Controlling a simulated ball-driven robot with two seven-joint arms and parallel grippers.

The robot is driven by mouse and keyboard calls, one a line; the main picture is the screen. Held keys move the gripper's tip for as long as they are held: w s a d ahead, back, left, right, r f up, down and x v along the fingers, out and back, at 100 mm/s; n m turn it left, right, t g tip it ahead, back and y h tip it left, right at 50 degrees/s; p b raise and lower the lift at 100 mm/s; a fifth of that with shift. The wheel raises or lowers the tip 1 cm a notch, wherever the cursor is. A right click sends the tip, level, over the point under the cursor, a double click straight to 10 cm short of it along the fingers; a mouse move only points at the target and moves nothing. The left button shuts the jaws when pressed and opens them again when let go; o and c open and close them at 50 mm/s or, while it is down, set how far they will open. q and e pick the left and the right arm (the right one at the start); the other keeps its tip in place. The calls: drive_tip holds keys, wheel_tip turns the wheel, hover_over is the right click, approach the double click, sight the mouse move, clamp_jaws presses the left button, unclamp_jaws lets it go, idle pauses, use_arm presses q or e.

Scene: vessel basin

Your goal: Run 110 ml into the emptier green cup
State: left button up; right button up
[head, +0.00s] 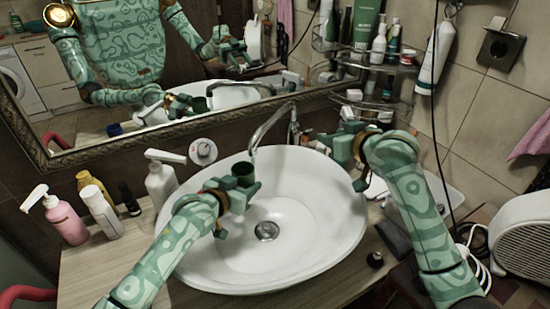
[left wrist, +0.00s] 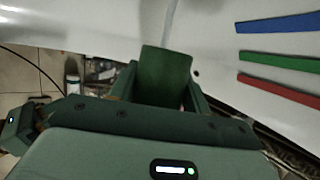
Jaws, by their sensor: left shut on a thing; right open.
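A dark green cup (head: 243,170) is held upright by my left gripper (head: 238,188) over the back left of the white basin (head: 205,262). The left gripper is shut on it. The cup also shows in the left wrist view (left wrist: 163,75), with a pale streak running towards its rim; I cannot tell whether this is water or the spout. The chrome tap (head: 270,126) has its spout end just above the cup. My right gripper (head: 342,152) is open, right of the tap's upright body (head: 294,128). The cup's contents are hidden. No second cup is clear.
A soap pump (head: 160,182), pink bottle (head: 66,218) and white bottle (head: 101,212) stand left of the basin. A mirror (head: 190,113) hangs behind, a loaded corner shelf (head: 368,58) at back right. Blue, green and red bars (left wrist: 280,62) show on white. The basin middle is free.

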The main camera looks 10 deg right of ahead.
use_arm(q)
drive_tip(key=w+d, duration=0.1)
drive_tip(key=w, duration=0.1)
drive_tip(key=w+d, duration=0.1)
drive_tip(key=w, duration=0.1)
drive_tip(key=shift+d, duration=0.35)
drive_tip(key=shift+s, duration=0.1)
idle(0.8)
